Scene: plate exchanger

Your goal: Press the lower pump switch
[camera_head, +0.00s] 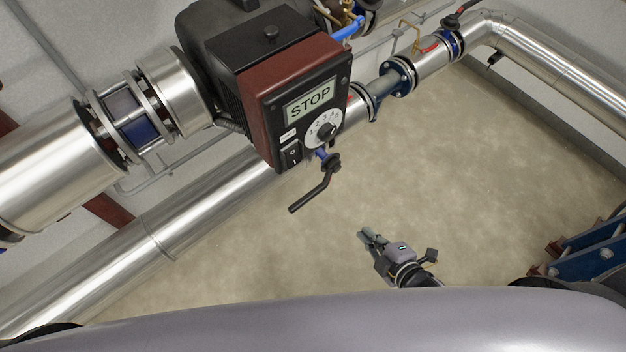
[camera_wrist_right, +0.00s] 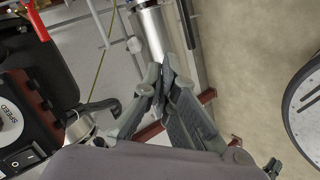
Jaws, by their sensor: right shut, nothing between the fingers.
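The pump control box (camera_head: 290,95) is dark with a red-brown side. Its display (camera_head: 310,102) reads STOP, and a white dial (camera_head: 324,129) sits below it. The small black rocker switch (camera_head: 291,154) is at the face's lower left corner. In the right wrist view the switch (camera_wrist_right: 24,159) shows at the lower left, below the SPEED dial (camera_wrist_right: 8,118). My right gripper (camera_head: 368,236) is below and right of the box in the head view, apart from it. Its fingers (camera_wrist_right: 167,68) are closed together with nothing between them. My left gripper is not in view.
A black lever handle (camera_head: 316,190) hangs just below the box, near the switch. Large silver pipes (camera_head: 150,240) run at the left, and a flanged pipe (camera_head: 385,82) runs right of the box. Blue-and-red equipment (camera_head: 590,245) stands at the right edge. The floor between is clear.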

